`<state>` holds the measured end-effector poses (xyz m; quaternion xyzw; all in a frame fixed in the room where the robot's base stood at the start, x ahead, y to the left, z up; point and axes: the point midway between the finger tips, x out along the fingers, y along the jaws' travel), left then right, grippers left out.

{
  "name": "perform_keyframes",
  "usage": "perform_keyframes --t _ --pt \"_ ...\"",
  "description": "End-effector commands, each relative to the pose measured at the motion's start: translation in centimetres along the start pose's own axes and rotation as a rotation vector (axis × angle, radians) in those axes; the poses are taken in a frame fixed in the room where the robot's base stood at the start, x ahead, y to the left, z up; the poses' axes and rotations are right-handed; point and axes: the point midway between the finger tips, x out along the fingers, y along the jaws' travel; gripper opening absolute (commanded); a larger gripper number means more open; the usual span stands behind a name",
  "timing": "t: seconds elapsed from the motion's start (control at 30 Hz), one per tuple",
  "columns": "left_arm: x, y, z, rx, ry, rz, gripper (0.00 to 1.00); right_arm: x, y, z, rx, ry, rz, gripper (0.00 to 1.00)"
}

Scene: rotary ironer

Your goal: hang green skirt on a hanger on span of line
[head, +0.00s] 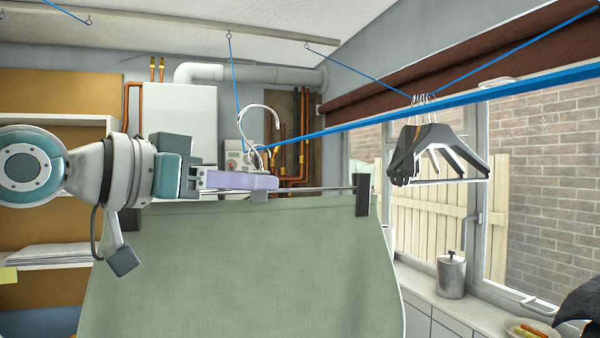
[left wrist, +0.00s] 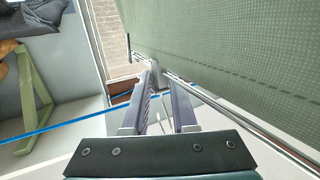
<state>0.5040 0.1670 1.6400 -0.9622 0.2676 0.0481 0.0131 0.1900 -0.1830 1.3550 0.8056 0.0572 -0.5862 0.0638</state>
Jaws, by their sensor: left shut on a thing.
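The green skirt (head: 240,265) hangs spread from a clip hanger, whose metal bar (head: 325,189) and dark clip (head: 362,195) show at its top edge. My left gripper (head: 268,183) is shut on the hanger at its middle, just below the hook (head: 262,107). The hook overlaps the blue line (head: 330,131) in the head view; I cannot tell whether it is over the line or apart from it. In the left wrist view the skirt (left wrist: 235,45) and hanger bar (left wrist: 235,114) lie beyond the fingers (left wrist: 163,95). My right gripper is out of view.
Several dark and white hangers (head: 435,155) hang bunched on the line at the right, by the window. A metal canister (head: 451,274) and a plate of food (head: 528,329) stand on the sill. A white boiler (head: 180,120) and pipes are behind. The line also shows in the left wrist view (left wrist: 40,130).

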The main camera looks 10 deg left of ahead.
Motion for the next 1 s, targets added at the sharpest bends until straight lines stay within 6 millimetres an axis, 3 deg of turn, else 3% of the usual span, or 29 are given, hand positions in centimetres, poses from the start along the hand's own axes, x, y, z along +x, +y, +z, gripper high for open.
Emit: perform_keyframes --t 0.57,1.0 --pt "4.0 2.0 -0.7 0.0 0.005 0.002 0.0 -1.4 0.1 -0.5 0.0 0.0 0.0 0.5" --pt "5.3 2.5 1.5 0.001 0.004 0.001 0.0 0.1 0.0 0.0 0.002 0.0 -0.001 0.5"
